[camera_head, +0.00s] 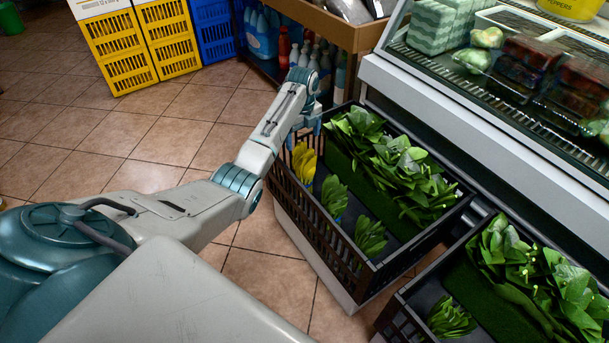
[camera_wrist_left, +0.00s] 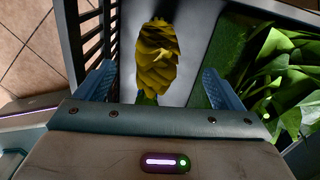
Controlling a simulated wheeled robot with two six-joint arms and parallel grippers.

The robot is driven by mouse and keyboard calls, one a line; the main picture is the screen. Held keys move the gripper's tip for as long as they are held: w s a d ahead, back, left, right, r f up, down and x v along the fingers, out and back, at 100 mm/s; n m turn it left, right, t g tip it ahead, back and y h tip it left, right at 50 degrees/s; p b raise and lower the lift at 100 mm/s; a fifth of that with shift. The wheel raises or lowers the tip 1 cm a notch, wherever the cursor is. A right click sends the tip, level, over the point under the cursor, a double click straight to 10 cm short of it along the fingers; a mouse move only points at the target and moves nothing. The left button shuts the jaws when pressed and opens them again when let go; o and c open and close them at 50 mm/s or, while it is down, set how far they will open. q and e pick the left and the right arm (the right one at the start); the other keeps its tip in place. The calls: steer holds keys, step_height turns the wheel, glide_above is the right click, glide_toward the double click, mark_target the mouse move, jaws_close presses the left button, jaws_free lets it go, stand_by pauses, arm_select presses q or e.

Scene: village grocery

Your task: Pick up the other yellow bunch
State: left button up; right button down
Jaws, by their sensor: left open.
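A yellow bunch (camera_head: 304,160) stands at the far left corner of the black crate (camera_head: 369,280), near its slatted side. In the left wrist view the yellow bunch (camera_wrist_left: 157,58) lies between my two blue fingers, with a green part at its lower end. My left gripper (camera_head: 306,128) is open and empty, just above the bunch, pointing down into the crate. I see no contact between the fingers and the bunch. My right gripper is not in view.
Two green bunches (camera_head: 334,195) (camera_head: 370,237) stand nearer in the same crate. Large leafy greens (camera_head: 395,165) fill its right side. A second crate (camera_head: 399,318) holds more greens. A refrigerated display (camera_head: 480,105) borders the right. Tiled floor (camera_head: 150,140) is clear at left.

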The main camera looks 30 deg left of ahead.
mark_target(304, 147)
arm_select(q)
step_height(304, 147, down, 2)
steer(key=shift+f, duration=0.1)
steer(key=f, duration=0.1)
steer(key=f+b, duration=0.1)
steer(key=d+f+b, duration=0.1)
steer(key=f, duration=0.1)
steer(key=shift+s, duration=0.4)
steer(key=shift+f+b, duration=0.3)
steer(key=shift+f, duration=0.1)
steer(key=shift+r, duration=0.15)
steer(key=c, duration=1.7)
